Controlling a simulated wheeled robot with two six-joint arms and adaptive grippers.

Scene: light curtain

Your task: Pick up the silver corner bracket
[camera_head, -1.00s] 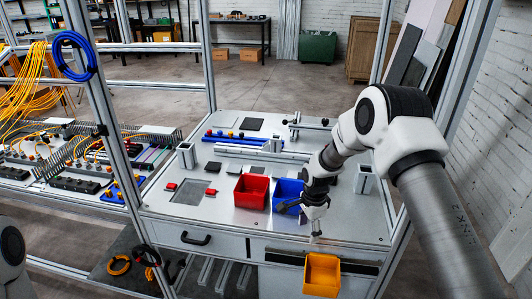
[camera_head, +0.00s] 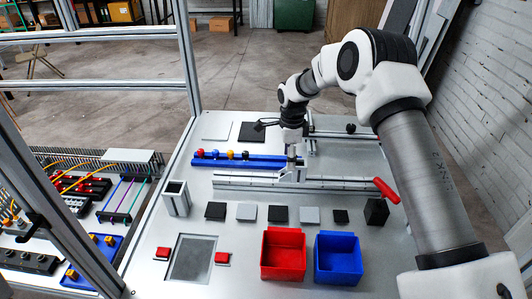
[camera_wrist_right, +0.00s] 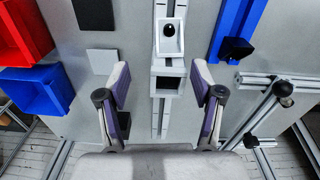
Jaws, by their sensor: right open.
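A silver bracket-like piece with a square opening (camera_wrist_right: 167,82) stands on a rail in the right wrist view, between my right fingers. I take it to be the silver corner bracket. It also shows in the head view (camera_head: 291,172), partly hidden under my right gripper. My right gripper (camera_wrist_right: 161,86) is open, with one finger on each side of the piece and a visible gap to both. My left gripper is not in view.
A red bin (camera_head: 284,254) and a blue bin (camera_head: 337,258) stand at the table's front. Flat dark and light squares lie behind them. A blue rail with coloured knobs (camera_head: 238,159) lies left of the gripper. A red handle (camera_head: 386,190) sticks up at the right.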

